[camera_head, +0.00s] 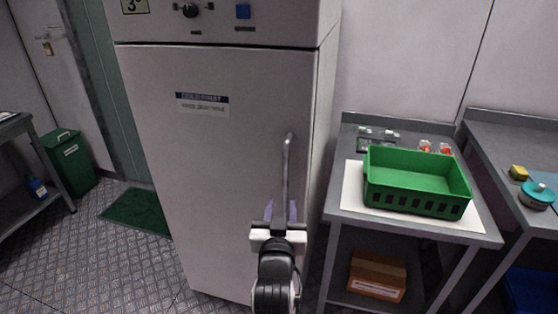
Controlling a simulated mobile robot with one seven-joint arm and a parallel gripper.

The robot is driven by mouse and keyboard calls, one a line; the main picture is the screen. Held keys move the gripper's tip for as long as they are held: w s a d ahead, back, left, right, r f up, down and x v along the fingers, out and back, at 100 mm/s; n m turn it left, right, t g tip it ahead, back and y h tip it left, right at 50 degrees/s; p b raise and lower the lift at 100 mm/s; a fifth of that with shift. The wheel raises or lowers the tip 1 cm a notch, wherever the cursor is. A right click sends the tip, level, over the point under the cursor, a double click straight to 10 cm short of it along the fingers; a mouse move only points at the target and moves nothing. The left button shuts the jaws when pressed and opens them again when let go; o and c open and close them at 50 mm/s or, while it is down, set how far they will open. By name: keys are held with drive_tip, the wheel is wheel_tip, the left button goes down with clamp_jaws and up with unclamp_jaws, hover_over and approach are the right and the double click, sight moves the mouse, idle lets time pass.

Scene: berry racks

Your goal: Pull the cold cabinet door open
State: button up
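The cold cabinet (232,20) is a tall grey-white unit in the middle of the view. Its door (215,170) looks closed, with a blue-topped label on its upper part. A vertical grey bar handle (287,165) runs along the right side of the door. My gripper (281,210) is at the lower part of the handle, with one purple-tinted finger on each side of the bar. The fingers look spread apart, with space beside the bar. My wrist hides the handle's lower end, and contact cannot be made out.
Right of the cabinet, a metal table (480,232) holds an empty green crate (415,205) and small items; a cardboard box (377,276) is on its lower shelf. A green bin (70,160) and green mat (138,214) are at left. The floor before the door's left looks clear.

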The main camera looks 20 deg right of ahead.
sight(285, 177)
drive_tip(key=p+x, duration=0.3)
drive_tip(key=x, duration=0.9)
drive_tip(key=shift+w+d+r+p, duration=0.1)
drive_tip(key=shift+d+p, duration=0.15)
drive_tip(key=shift+p, duration=0.05)
drive_tip(key=shift+w+d, duration=0.25)
drive_tip(key=shift+w, duration=0.3)
drive_tip(key=shift+c, duration=0.5)
clamp_jaws()
